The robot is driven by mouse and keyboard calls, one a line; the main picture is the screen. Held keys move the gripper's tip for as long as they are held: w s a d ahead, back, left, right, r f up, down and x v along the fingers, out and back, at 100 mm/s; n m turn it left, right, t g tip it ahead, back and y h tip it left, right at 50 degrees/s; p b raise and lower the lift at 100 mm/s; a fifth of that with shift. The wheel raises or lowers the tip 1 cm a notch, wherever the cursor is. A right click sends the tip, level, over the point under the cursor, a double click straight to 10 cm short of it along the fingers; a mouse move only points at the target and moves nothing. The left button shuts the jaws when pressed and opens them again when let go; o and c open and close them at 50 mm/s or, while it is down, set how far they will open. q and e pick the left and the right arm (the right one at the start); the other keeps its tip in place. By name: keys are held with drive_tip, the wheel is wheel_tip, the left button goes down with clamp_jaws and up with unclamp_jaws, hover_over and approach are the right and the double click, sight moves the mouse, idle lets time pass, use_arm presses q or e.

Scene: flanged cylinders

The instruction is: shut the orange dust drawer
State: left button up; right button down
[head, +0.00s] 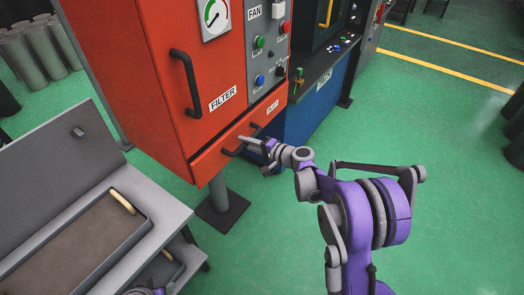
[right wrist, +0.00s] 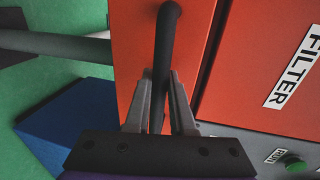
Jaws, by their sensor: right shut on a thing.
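The orange dust drawer (head: 215,158) is the low front under the orange filter cabinet in the head view, with a small white label at its right. It also shows in the right wrist view (right wrist: 135,60). I cannot tell how far it stands out from the cabinet. Its black bar handle (right wrist: 164,50) runs between the fingers of my right gripper (right wrist: 161,100), which is shut on it. In the head view my right gripper (head: 252,143) is at the drawer's front and partly covers the handle.
The cabinet door above has a black handle (head: 187,82) and a FILTER label. A control panel (head: 266,45) and a blue machine (head: 312,110) stand to the right. A grey bench (head: 165,205) with a brown-floored tray is at the lower left. Green floor lies open at the right.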

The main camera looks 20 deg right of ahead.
drive_tip(key=shift+w+a, duration=0.4)
drive_tip(key=shift+w, duration=0.1)
drive_tip(key=c, duration=0.8)
unclamp_jaws()
drive_tip(key=shift+o, duration=0.2)
drive_tip(key=shift+s+d, duration=0.1)
drive_tip(key=v, duration=1)
drive_tip(key=shift+s+d+b, duration=0.2)
drive_tip(key=shift+s+b, duration=0.1)
drive_tip(key=shift+r, duration=0.1)
